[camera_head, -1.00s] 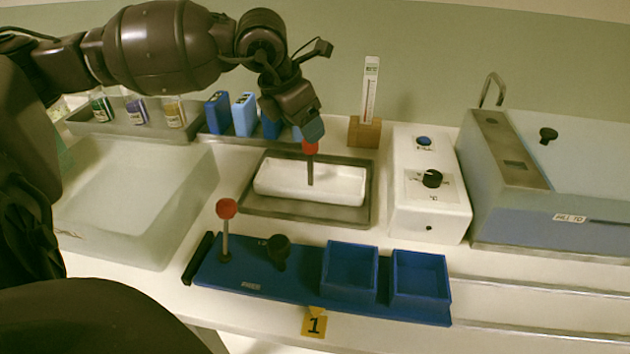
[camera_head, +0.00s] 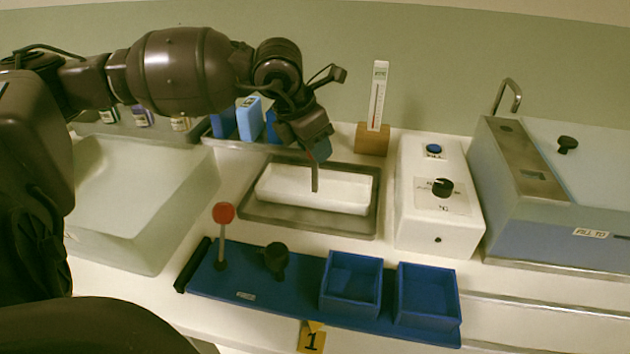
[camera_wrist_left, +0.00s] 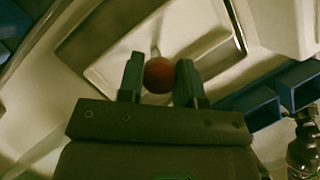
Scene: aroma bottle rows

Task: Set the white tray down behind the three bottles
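The white tray (camera_head: 345,194) sits in a shallow grey metal basin. A thin upright rod rises from it; its red ball knob (camera_wrist_left: 159,75) shows in the left wrist view. My left gripper (camera_head: 317,150) is over the tray, its fingers on either side of the knob, hiding it in the head view. I cannot tell whether they press on it. Three small labelled bottles, green (camera_head: 108,116), purple (camera_head: 142,116) and amber (camera_head: 180,124), stand on a grey ledge at the back left, partly hidden by my left arm. My right gripper is not in view.
Blue containers (camera_head: 222,123) stand right of the bottles. A thermometer in a wooden block (camera_head: 372,138), a white control box (camera_head: 438,200) and a large bath (camera_head: 560,190) stand to the right. A blue rack (camera_head: 300,290) with another red-knobbed rod (camera_head: 223,213) lies in front. A pale sink (camera_head: 140,200) is at left.

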